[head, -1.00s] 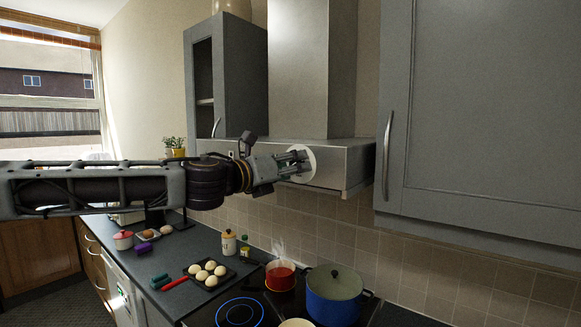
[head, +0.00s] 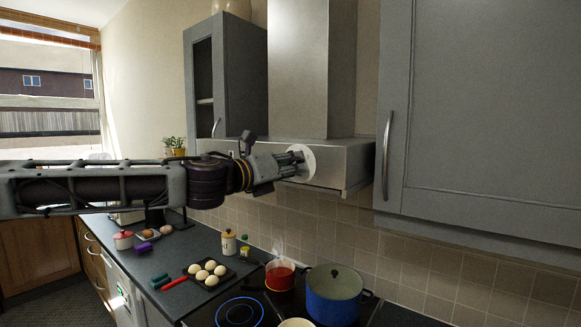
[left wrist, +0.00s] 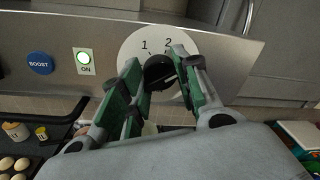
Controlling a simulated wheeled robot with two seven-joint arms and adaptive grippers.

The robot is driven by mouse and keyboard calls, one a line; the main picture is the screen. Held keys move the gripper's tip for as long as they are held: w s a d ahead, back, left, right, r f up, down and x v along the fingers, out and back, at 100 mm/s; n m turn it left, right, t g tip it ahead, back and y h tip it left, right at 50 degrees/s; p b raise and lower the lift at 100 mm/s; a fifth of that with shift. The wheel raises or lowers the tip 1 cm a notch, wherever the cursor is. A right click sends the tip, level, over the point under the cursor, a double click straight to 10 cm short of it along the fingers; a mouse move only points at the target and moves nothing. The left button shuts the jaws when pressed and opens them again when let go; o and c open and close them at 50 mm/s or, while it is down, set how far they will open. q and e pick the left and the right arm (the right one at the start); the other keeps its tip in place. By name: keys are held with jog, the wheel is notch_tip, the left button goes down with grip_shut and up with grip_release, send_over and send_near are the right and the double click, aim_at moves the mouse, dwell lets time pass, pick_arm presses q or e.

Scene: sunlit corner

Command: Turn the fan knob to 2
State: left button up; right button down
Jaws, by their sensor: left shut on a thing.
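The fan knob (left wrist: 158,72) is black and round, on a white dial (left wrist: 134,45) marked 1 and 2 in the left wrist view. The dial also shows on the front of the range hood (head: 309,163) in the head view. My left gripper (left wrist: 160,80) has its green-padded fingers on either side of the knob and is shut on it. The fingers hide part of the knob and dial, and I cannot tell for sure which mark the knob points at. My right gripper is in neither view.
Below are a red pot (head: 280,277), a blue pot (head: 334,304) and a tray of pale round items (head: 224,262). A grey cupboard (head: 480,110) stands at right.

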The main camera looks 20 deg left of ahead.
pick_arm(q)
jog(key=shift+f, duration=0.1)
jog(key=shift+d+f+n+t+b, duration=0.1)
jog(key=shift+n+t+b, duration=0.1)
jog(key=shift+n+b, duration=1.8)
jog(key=shift+f+n+t+b, duration=0.1)
jog(key=shift+n+t+b, duration=0.1)
jog(key=shift+n+b, duration=1.75)
jog(key=shift+n+p, duration=0.45)
jog(key=shift+n, duration=0.1)
jog(key=o, duration=1)
jog(key=shift+r, duration=0.1)
